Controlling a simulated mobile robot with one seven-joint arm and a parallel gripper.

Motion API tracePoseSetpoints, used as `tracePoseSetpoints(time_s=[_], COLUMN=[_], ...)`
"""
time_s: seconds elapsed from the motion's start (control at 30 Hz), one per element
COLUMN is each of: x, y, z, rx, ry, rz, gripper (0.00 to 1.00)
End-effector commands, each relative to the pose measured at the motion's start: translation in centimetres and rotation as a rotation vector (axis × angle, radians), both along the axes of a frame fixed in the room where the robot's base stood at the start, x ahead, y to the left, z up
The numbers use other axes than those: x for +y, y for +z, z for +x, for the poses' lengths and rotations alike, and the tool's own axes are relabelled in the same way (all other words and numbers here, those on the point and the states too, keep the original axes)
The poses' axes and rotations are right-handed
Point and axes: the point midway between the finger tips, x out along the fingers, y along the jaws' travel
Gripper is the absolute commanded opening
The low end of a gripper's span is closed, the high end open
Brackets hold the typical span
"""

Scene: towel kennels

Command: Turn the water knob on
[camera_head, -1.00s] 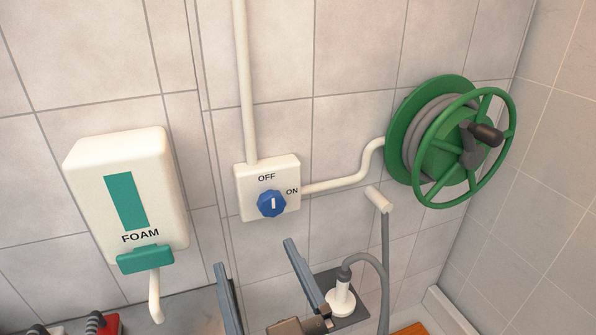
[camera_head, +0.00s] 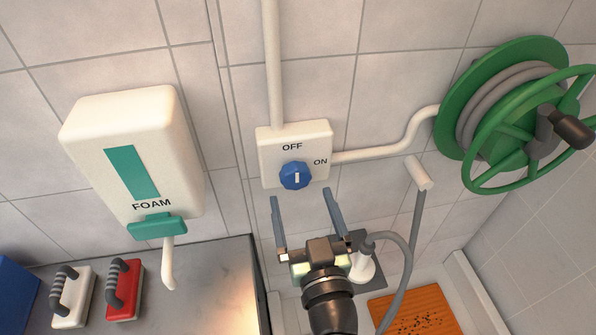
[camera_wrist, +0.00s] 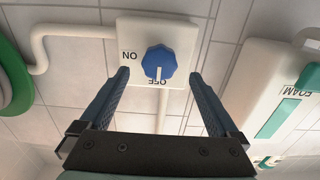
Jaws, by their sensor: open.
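The blue water knob (camera_head: 296,176) sits on a white wall plate (camera_head: 322,140) marked OFF above and ON to the right. Its white pointer mark stands upright, toward OFF. In the wrist view the knob (camera_wrist: 160,62) appears upside down, with its mark pointing at the OFF label. My gripper (camera_head: 304,194) is open and empty, just below the knob in the head view. In the wrist view my gripper's fingers (camera_wrist: 160,78) reach toward the plate, with the knob between and beyond their tips. I see no contact with the knob.
A white foam dispenser (camera_head: 180,140) hangs to the left. A green hose reel (camera_head: 500,130) is at the right, joined to the plate by a white pipe (camera_head: 385,152). Brushes (camera_head: 122,290) lie on the counter at lower left.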

Motion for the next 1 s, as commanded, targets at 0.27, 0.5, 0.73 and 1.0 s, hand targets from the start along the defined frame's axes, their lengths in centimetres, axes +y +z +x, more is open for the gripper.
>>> tracePoseSetpoints(time_s=[0.27,0.5,0.73,1.0], x=[0.7,0.9,0.9,0.9], y=[0.2,0.0,0.0,0.0], z=[3.8,4.9,4.9,4.9], rx=[0.0,0.0,0.0,0.0], ry=[0.0,-0.001,-0.001,-0.001], rz=[0.001,-0.001,0.0,0.0], gripper=[0.97,0.97,0.97,0.5])
